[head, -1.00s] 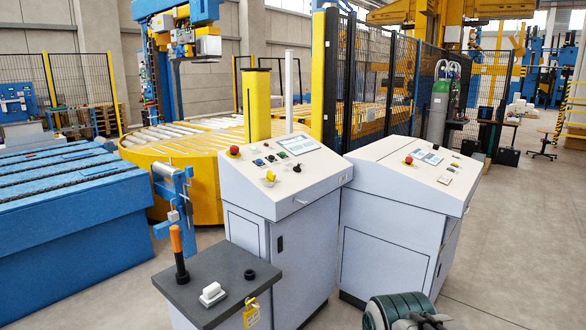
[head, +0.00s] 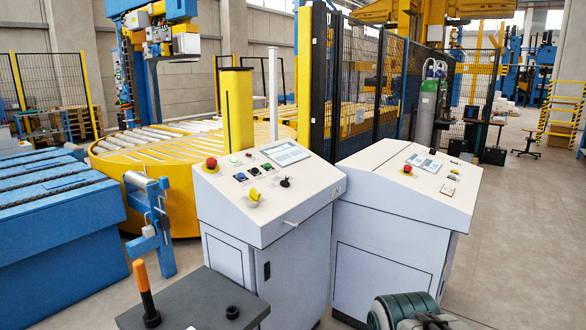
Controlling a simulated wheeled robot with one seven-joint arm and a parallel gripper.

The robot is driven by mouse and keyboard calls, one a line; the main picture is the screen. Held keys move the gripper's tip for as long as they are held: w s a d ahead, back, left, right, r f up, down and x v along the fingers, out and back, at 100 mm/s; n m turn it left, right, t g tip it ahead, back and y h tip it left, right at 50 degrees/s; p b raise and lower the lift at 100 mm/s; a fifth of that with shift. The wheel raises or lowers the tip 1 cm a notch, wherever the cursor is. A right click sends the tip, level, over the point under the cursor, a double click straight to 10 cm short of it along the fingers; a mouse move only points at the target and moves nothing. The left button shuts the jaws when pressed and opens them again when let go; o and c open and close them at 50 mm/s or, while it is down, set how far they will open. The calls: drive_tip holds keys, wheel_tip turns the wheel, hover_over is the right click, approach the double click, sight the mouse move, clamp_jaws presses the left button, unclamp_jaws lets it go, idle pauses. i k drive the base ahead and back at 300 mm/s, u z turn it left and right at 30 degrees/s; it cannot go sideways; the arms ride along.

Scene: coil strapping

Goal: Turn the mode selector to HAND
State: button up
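The near grey console (head: 222,262) has a sloped white top with several controls. A black rotary knob (head: 285,183) stands at its right, below a small display (head: 285,153). A yellow control (head: 254,195) sits near the front edge, and a red mushroom button (head: 211,163) is at the upper left. The labels are too small to read, so I cannot tell which control is the mode selector or where it points. My gripper's fingers do not show; only a dark green and black part of my own body is at the bottom right.
A second console (head: 400,180) stands close on the right. A dark pedestal (head: 200,300) with an orange-handled lever (head: 143,285) is in front at the left. A blue bench (head: 60,215) and yellow turntable (head: 110,165) lie behind. Open floor (head: 515,230) is at the right.

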sight(284, 183)
drive_tip(key=u, duration=0.15)
drive_tip(key=i, duration=1.65)
drive_tip(key=u, duration=0.4)
